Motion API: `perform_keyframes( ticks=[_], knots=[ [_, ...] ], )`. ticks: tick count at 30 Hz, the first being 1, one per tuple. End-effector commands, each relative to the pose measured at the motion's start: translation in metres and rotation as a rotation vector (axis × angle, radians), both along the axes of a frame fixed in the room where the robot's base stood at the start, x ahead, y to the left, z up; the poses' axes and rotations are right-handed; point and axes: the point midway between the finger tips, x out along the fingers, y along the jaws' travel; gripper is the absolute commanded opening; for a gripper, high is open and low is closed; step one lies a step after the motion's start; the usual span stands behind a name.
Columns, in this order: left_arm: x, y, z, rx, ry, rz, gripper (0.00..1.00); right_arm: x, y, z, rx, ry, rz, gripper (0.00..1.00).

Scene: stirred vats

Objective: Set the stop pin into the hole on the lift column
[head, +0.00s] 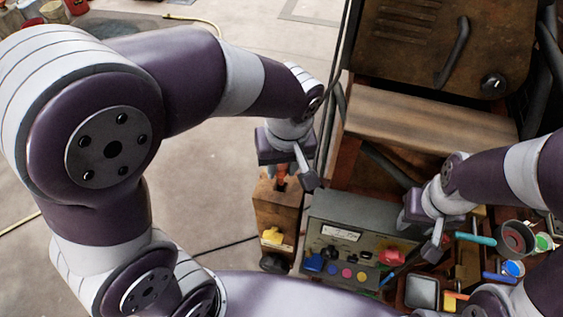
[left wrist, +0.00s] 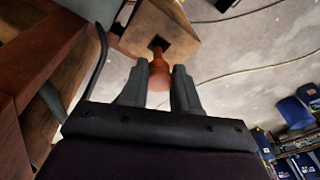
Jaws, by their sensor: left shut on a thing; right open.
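My left gripper (head: 288,173) is shut on an orange-red stop pin (head: 282,171) above a wooden column (head: 275,212). In the left wrist view the pin (left wrist: 158,72) sits between the two grey fingers of my left gripper (left wrist: 158,85). Its narrow end points at a dark square hole in the end face of the wooden column (left wrist: 178,22) and overlaps the hole; I cannot tell how deep it reaches. I cannot tell for sure that this is the lift column. My right gripper (head: 425,245) is open, over the right side of the control box.
A grey control box (head: 345,228) with coloured knobs stands just right of the column. A yellow part (head: 272,237) is on the column's front. A wooden bench top (head: 430,120) lies behind. Cups, trays and tools crowd the right. Open floor lies left.

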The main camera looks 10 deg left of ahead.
Motion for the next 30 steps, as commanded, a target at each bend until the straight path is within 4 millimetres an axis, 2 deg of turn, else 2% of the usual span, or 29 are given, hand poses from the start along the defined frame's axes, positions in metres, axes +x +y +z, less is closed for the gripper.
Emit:
perform_keyframes(
  ticks=[30],
  knots=[
    [0.000,0.000,-0.021,0.000,0.000,0.000,0.01,0.001,0.000,-0.017,0.000,-0.002,0.000,0.43]
  ],
)
